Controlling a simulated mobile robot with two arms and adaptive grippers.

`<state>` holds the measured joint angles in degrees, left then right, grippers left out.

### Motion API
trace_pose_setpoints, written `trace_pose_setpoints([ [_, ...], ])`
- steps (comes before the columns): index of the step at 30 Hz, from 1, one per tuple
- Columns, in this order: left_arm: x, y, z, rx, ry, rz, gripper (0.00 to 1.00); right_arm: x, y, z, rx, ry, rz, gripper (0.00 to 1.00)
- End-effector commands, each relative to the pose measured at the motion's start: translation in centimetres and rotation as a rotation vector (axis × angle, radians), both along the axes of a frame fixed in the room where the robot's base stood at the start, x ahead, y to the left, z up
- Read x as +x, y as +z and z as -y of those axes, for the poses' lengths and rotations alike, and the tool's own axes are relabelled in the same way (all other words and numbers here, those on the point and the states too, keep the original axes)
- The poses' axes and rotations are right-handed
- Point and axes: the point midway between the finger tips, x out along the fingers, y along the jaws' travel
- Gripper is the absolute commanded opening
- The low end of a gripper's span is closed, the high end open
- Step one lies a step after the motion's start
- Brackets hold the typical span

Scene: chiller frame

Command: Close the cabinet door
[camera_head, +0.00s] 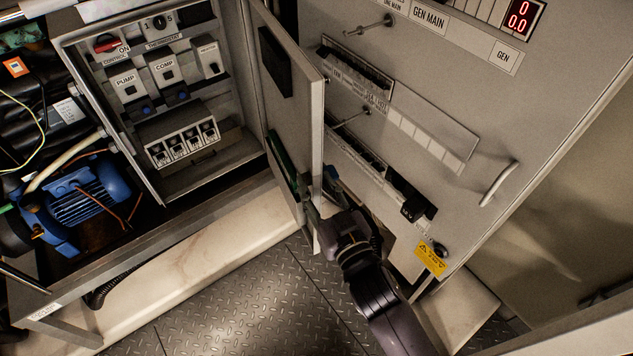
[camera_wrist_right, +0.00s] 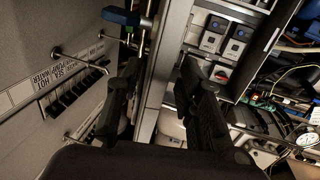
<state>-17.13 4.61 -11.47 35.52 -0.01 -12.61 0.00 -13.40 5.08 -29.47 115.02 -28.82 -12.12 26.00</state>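The cabinet door (camera_head: 298,110) is a grey metal panel. It stands open, out from the right side of the cabinet (camera_head: 165,195) that holds switches and breakers. My right gripper (camera_head: 322,205) is at the lower free end of the door, with its fingers spread on either side of the door edge. In the right wrist view the door edge (camera_wrist_right: 165,70) runs between the two fingers (camera_wrist_right: 160,95); whether either finger touches it is unclear. A blue handle (camera_wrist_right: 121,17) shows near the door edge. My left gripper is not in view.
A large grey panel (camera_head: 450,85) with label strips, rods and a white handle (camera_head: 497,184) is right of the door. A blue motor (camera_head: 85,205) sits left of the cabinet. The tread-plate floor (camera_head: 235,305) in front is clear.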

Motion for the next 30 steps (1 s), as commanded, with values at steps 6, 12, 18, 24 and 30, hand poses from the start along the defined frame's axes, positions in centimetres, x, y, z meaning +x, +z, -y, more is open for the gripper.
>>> trace_pose_setpoints([
  [6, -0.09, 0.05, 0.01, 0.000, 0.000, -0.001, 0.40, 0.56, 0.01, -0.28, 0.000, 0.000, 0.000, 0.34],
  [12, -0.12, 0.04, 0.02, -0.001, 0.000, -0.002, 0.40, 0.54, 0.00, -0.26, 0.001, 0.000, 0.000, 0.32],
  [18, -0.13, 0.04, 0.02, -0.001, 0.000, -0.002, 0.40, 0.52, 0.00, -0.25, 0.001, 0.000, 0.000, 0.18],
  [24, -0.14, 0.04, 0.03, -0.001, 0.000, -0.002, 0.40, 0.51, 0.00, -0.25, 0.001, 0.000, 0.000, 0.05],
  [30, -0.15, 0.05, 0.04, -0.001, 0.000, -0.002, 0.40, 0.50, 0.00, -0.25, 0.001, 0.000, 0.000, 0.00],
])
